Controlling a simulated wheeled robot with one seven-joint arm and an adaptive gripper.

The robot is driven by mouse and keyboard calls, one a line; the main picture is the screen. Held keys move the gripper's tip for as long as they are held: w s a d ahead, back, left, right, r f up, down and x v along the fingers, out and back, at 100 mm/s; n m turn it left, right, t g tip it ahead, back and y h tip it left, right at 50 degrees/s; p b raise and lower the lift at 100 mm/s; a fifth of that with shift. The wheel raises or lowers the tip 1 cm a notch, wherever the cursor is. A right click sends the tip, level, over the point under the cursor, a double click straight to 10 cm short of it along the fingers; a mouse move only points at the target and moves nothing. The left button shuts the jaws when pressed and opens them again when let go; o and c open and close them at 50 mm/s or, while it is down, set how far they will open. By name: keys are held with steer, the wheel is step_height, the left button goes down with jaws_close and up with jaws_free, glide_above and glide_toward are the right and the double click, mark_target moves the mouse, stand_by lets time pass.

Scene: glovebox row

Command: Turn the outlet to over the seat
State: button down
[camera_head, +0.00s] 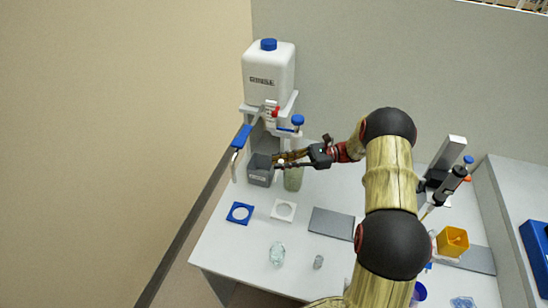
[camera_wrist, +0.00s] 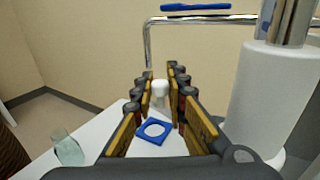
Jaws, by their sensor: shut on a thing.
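The outlet is a bent chrome pipe (camera_head: 235,165) with a blue handle (camera_head: 242,138), left of the rinse stand. In the wrist view the pipe (camera_wrist: 205,18) runs across and bends down on the left; the fingers hide its lower end. A blue square plate with a round opening (camera_head: 231,213) lies on the table; a white one (camera_head: 274,211) lies to its right. I cannot tell which is the seat, nor exactly what lies under the outlet. My gripper (camera_head: 281,162), beside the rinse stand, is shut on a small white cylindrical piece (camera_wrist: 160,88), apart from the blue handle.
A white RINSE bottle (camera_head: 268,70) stands on the stand. A clear glass (camera_head: 277,253) and a grey pad (camera_head: 331,223) lie nearer. The wall is at left.

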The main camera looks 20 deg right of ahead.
steer(key=shift+s+d+n+g+p, duration=0.1)
steer(key=shift+s+d+n+g, duration=0.35)
steer(key=shift+g, duration=0.45)
steer(key=shift+s+d+n+g+p, duration=0.1)
steer(key=shift+s+d+n+g, duration=0.1)
steer(key=shift+n+g, duration=0.6)
steer(key=shift+s+d+n+g+p, duration=0.1)
steer(key=shift+s+d+n+g, duration=0.3)
steer(key=shift+g, duration=0.6)
steer(key=c, duration=1.8)
jaws_free()
steer(key=shift+o, duration=0.2)
